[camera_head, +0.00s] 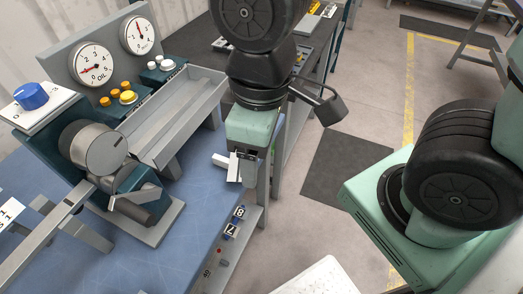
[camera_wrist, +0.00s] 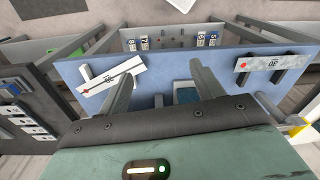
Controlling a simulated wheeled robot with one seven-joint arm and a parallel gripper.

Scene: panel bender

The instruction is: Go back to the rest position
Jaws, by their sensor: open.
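My gripper (camera_head: 238,170) hangs pointing down near the right edge of the blue bench (camera_head: 190,240) in the head view. It is clear of the machine, and nothing shows in it. In the wrist view my gripper (camera_wrist: 162,88) has its two grey fingers spread wide apart, with the blue bench top (camera_wrist: 160,68) and a small teal-and-grey part visible beyond the gap. My upper arm links run up out of the head view.
The bender has an oil gauge (camera_head: 92,65), a blue knob (camera_head: 31,96), a yellow button (camera_head: 128,97) and a grey trough (camera_head: 175,115). A white strip (camera_wrist: 110,78) and a grey strip (camera_wrist: 272,63) lie left and right of my fingers. Open floor (camera_head: 300,225) is right of the bench.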

